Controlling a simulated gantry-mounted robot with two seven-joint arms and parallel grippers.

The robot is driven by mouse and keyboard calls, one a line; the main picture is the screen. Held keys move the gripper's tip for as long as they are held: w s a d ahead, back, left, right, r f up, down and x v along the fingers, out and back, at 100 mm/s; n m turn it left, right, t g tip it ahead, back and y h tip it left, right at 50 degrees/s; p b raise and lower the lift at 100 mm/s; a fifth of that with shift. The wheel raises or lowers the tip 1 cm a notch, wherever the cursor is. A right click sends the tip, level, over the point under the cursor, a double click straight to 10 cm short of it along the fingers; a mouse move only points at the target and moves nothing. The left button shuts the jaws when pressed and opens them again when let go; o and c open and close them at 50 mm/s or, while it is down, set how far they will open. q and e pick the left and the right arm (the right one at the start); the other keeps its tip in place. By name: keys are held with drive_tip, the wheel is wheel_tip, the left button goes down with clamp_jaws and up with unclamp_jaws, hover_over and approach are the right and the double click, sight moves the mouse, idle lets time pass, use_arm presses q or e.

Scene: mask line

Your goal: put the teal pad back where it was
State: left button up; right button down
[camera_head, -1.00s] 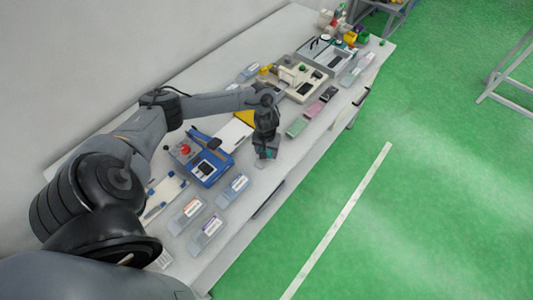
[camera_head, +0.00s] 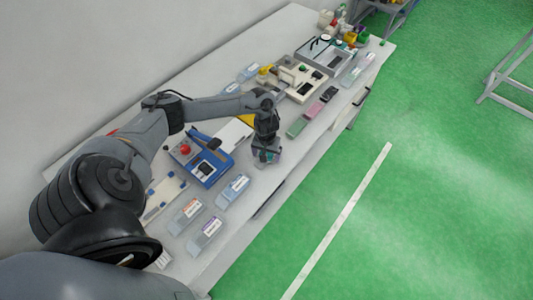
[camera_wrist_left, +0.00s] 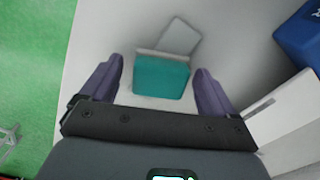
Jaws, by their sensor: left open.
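The teal pad (camera_wrist_left: 160,76) lies in the middle of the left wrist view, with a pale grey flat piece (camera_wrist_left: 181,37) at its far edge. I cannot tell whether the two are joined. My left gripper (camera_wrist_left: 158,68) is open, with one purple-grey finger on each side of the pad and a gap showing on both sides. In the head view my left gripper (camera_head: 266,158) is low over the bench near its front edge and hides most of the pad. My right gripper is not in view.
Green (camera_head: 297,127), pink (camera_head: 314,109) and dark (camera_head: 329,93) pads lie in a row along the front of the bench. A blue device (camera_head: 210,168) with a red button stands left of the gripper. Several clear labelled cases (camera_head: 233,189) lie nearer me.

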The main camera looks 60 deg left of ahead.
use_arm(q)
wheel_tip(320, 180, up, 11)
drive_tip(key=p, duration=0.3)
drive_tip(key=d+m+t+h, duration=0.2)
drive_tip(key=d+m+t, duration=0.6)
drive_tip(key=d, duration=2.2)
drive_tip(key=s+a+r+m+g+y, duration=0.1)
drive_tip(key=s+a+r+g, duration=0.1)
drive_tip(key=s, duration=0.4)
drive_tip(key=s+a+r+m+g, duration=0.1)
drive_tip(key=s+a+r+g, duration=0.1)
drive_tip(key=s, duration=0.5)
drive_tip(key=shift+a+r+m+y+p, duration=0.15)
drive_tip(key=shift+r+m+y+p, duration=0.15)
drive_tip(key=shift+m+y+p, duration=0.1)
wheel_tip(320, 180, up, 16)
drive_tip(key=p, duration=1.6)
